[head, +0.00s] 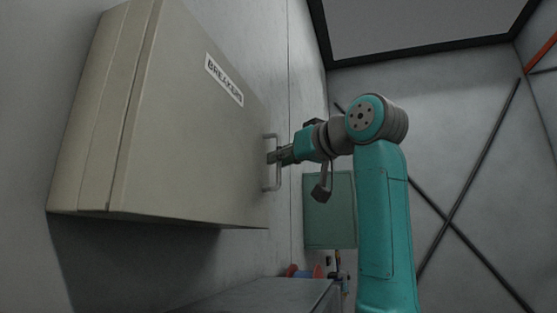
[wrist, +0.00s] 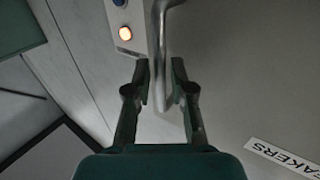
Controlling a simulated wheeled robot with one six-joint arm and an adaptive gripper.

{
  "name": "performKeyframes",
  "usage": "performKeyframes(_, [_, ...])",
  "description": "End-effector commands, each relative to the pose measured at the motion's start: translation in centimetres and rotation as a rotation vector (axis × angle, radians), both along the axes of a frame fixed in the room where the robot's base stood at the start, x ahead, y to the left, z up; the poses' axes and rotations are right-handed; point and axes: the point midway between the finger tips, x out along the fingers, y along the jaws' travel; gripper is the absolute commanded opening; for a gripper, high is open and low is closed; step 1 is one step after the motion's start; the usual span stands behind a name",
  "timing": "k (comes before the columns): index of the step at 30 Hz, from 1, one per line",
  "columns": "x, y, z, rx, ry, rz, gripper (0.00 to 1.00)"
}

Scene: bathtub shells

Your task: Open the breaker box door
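The beige breaker box (head: 90,110) hangs on the wall at the left of the head view. Its door (head: 190,150) carries a "BREAKERS" label (head: 224,80) and looks shut. A metal bar handle (head: 278,180) stands at the door's right edge; it also shows in the wrist view (wrist: 158,40). My gripper (head: 272,157) is at the handle's middle. In the wrist view, my gripper's fingers (wrist: 160,75) are open, one on each side of the bar, with small gaps. Whether either finger touches the bar is hard to tell.
A green box (head: 330,210) is on the wall behind my arm. Below is a grey surface (head: 260,297) with a red and blue spool (head: 305,272). Room right of my arm looks clear.

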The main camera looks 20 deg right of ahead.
Motion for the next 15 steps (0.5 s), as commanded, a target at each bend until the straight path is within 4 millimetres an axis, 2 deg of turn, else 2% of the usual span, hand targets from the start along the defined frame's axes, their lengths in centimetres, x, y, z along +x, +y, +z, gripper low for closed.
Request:
performKeyframes(4, [0.92, 0.38, 0.01, -0.001, 0.0, 0.001, 0.23])
performKeyframes(13, [1.11, 0.44, 0.01, -0.001, -0.001, 0.0, 0.23])
performKeyframes(14, [1.11, 0.43, 0.01, -0.001, -0.001, 0.0, 0.2])
performKeyframes(15, [1.11, 0.43, 0.01, -0.001, -0.001, 0.0, 0.1])
